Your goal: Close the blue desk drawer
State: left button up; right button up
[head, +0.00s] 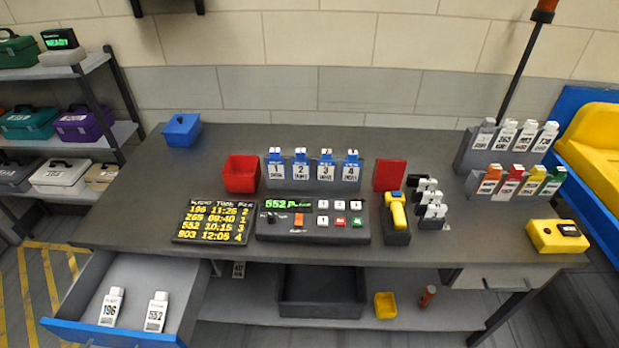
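The blue-fronted desk drawer (125,335) is pulled out at the lower left of the desk in the head view. Its grey interior is visible. Two white tags lie inside, one marked 196 (111,306) and one marked 552 (156,312). The drawer's front runs along the bottom left of the picture and is partly cut off by the lower edge. Neither of my grippers shows in the head view.
The grey desk (330,140) carries a red bin (241,174), a control panel (313,222) and a yellow scanner (397,212). A shelf (75,68) with toolboxes stands left. Yellow floor stripes lie left of the drawer. Another drawer (490,278) at right looks shut.

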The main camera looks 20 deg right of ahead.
aim_at(186, 280)
jog(key=u, duration=1.95)
jog(key=i, duration=0.1)
jog(key=z, duration=0.6)
jog(key=k, duration=0.5)
jog(key=z, duration=0.75)
jog(key=i, duration=0.8)
jog(key=u, duration=0.7)
